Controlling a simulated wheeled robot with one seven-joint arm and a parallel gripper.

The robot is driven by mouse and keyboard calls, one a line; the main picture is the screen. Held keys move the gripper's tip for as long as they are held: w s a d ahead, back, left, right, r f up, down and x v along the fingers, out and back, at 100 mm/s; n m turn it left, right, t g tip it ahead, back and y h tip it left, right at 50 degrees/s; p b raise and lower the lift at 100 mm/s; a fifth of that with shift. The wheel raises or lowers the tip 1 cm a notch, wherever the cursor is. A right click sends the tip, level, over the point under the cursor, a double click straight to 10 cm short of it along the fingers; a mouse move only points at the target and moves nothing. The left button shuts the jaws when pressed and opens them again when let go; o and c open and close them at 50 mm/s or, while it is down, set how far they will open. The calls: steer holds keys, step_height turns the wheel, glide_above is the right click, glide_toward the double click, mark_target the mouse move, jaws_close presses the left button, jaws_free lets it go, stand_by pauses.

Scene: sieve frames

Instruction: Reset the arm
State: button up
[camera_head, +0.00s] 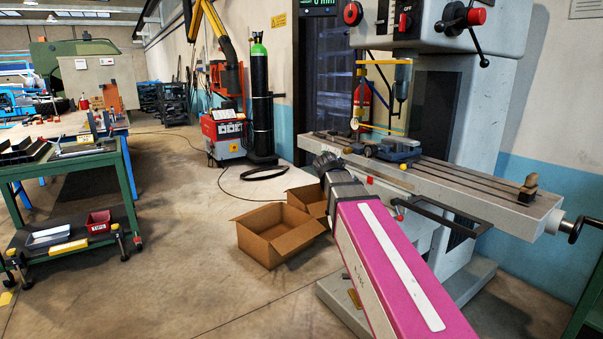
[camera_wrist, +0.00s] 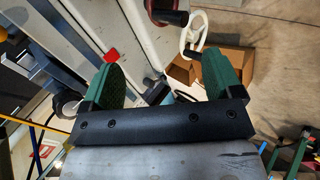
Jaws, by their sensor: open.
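My arm, with a magenta link, reaches forward from the bottom right of the head view. Its dark far end is in front of the milling machine's table (camera_head: 455,184). My gripper (camera_wrist: 163,65) is open in the wrist view, with its two green-padded fingers wide apart. Nothing is held between them. In the head view the fingers cannot be made out.
The milling machine (camera_head: 475,120) stands close on the right. An open cardboard box (camera_head: 275,240) is on the floor left of my arm; it also shows in the wrist view (camera_wrist: 236,65). A green workbench (camera_head: 75,163) stands at left.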

steer(key=s+f+m+g+y, duration=0.1)
steer(key=s+f+m+y, duration=0.1)
steer(key=s+f, duration=0.4)
steer(key=s+d+f+m+g+y, duration=0.1)
steer(key=s+f, duration=0.5)
steer(key=f, duration=0.8)
steer(key=s+d+f+m+g+y, duration=0.1)
steer(key=s+f+m+g+y, duration=0.2)
steer(key=s+f, duration=0.3)
step_height(320, 180, down, 4)
steer(key=shift+s+d+f, duration=0.15)
steer(key=shift+d+f, duration=0.1)
